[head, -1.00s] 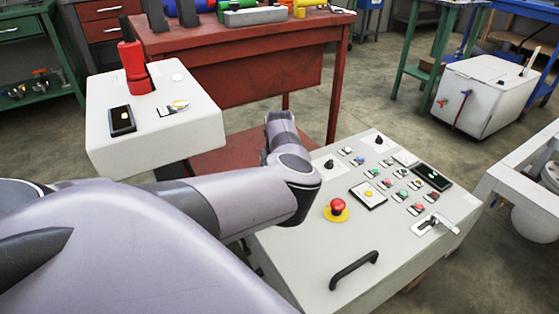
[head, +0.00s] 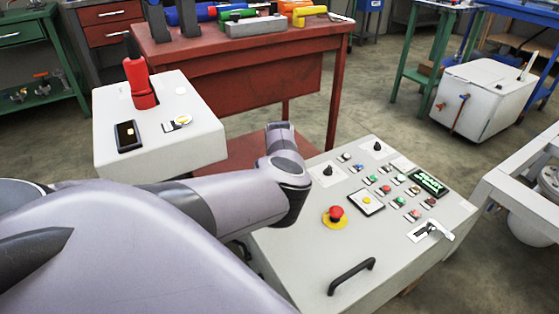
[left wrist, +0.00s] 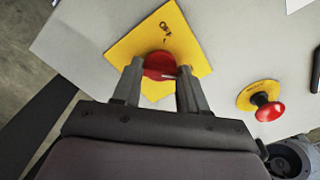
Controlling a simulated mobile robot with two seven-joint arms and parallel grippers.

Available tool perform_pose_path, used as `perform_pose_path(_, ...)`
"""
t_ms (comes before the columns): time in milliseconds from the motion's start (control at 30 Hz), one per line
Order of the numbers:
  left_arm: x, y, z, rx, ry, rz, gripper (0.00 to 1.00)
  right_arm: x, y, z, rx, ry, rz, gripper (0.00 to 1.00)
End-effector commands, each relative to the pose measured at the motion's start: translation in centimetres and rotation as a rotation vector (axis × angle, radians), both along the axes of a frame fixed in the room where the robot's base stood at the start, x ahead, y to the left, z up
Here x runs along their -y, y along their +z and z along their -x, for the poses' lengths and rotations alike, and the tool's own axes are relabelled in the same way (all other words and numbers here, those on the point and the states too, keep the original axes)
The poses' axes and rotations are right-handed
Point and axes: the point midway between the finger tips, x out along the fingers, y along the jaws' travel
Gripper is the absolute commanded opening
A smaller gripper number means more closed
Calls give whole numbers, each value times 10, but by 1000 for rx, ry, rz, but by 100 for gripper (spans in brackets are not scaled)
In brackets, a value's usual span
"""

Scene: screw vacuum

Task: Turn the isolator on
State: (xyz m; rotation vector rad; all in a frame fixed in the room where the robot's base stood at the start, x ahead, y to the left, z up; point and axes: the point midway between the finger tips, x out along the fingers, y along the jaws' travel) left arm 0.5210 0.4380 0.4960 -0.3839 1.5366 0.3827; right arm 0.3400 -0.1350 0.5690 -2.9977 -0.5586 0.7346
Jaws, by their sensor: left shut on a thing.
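The isolator is a red rotary knob (left wrist: 159,65) on a square yellow plate (left wrist: 185,40) with dark lettering, seen in the left wrist view. My left gripper (left wrist: 160,75) has a finger on each side of the knob and is shut on it. A pale mark shows on the knob between the fingers. In the head view my left arm comes in from the left and hides the isolator and gripper. My right gripper is in neither current view.
The grey control panel (head: 300,265) carries a red emergency stop (head: 335,213), several buttons, a lit green display (head: 428,182), a metal lever (head: 434,230) and a black handle (head: 352,283).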

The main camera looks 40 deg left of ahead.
Motion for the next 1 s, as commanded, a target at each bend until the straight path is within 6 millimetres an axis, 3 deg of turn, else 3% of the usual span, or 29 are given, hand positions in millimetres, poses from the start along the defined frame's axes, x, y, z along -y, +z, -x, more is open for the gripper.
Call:
perform_pose_path(233,0,0,0,0,-4,-1,12,-1,0,0,-2,-2,-5,43)
perform_pose_path(267,0,0,0,0,-4,-1,52,-1,0,0,-3,-1,-7,43)
perform_pose_path(300,0,0,0,0,-3,-1,65,-2,0,0,-3,-1,-7,43)
perform_pose_path(333,0,0,0,0,-3,-1,68,-2,0,1,-3,-2,-8,43)
perform_pose_path(667,0,5,0,0,-1,-1,68,-3,2,1,-3,0,-6,43)
perform_pose_path(800,0,26,-1,2,0,-1,68,1,10,1,6,-4,25,43)
perform_pose_path(1000,0,58,-1,2,-1,-1,68,11,5,9,-17,-17,72,43)
